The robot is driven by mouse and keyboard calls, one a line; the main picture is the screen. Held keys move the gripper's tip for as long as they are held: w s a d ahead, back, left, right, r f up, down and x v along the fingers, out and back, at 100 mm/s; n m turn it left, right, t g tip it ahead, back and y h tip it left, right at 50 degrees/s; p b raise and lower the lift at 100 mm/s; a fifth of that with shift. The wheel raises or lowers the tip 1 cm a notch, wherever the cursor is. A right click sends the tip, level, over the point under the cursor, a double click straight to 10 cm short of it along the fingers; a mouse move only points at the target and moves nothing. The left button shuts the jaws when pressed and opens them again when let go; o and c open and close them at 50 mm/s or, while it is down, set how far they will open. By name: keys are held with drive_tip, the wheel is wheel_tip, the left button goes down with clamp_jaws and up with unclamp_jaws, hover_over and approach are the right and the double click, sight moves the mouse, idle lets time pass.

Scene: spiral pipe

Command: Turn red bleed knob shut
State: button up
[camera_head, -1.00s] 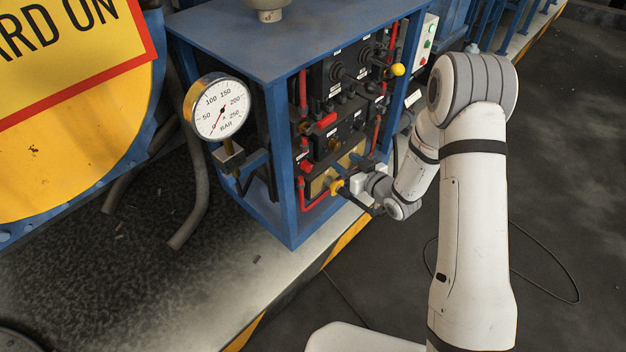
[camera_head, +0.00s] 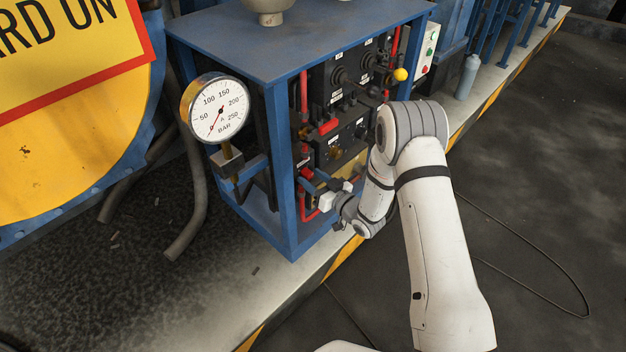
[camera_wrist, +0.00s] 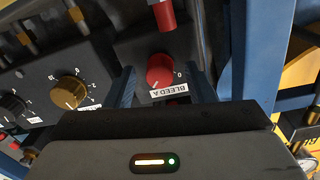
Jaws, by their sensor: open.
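The red bleed knob (camera_wrist: 160,72), with a white "BLEED A" label (camera_wrist: 170,90) below it, shows in the wrist view on a dark panel. A "0" mark is on its right. In the head view a small red knob shows at the panel's lower left (camera_head: 306,174); I cannot be sure it is the same one. My gripper (camera_wrist: 163,88) is open, with one finger on either side of the knob in the wrist view. I cannot tell whether the fingers touch it. In the head view my gripper (camera_head: 326,200) is low at the cabinet's open front.
The blue cabinet (camera_head: 280,52) has corner posts beside my gripper. A brass knob (camera_wrist: 70,92) sits left of the red one. A pressure gauge (camera_head: 220,107) sticks out at the cabinet's left. Red pipes (camera_head: 304,92) run inside. A grey bottle (camera_head: 467,77) stands behind.

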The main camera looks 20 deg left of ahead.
drive_tip(key=shift+a, duration=0.1)
drive_tip(key=c, duration=1)
drive_tip(key=shift+o, duration=0.2)
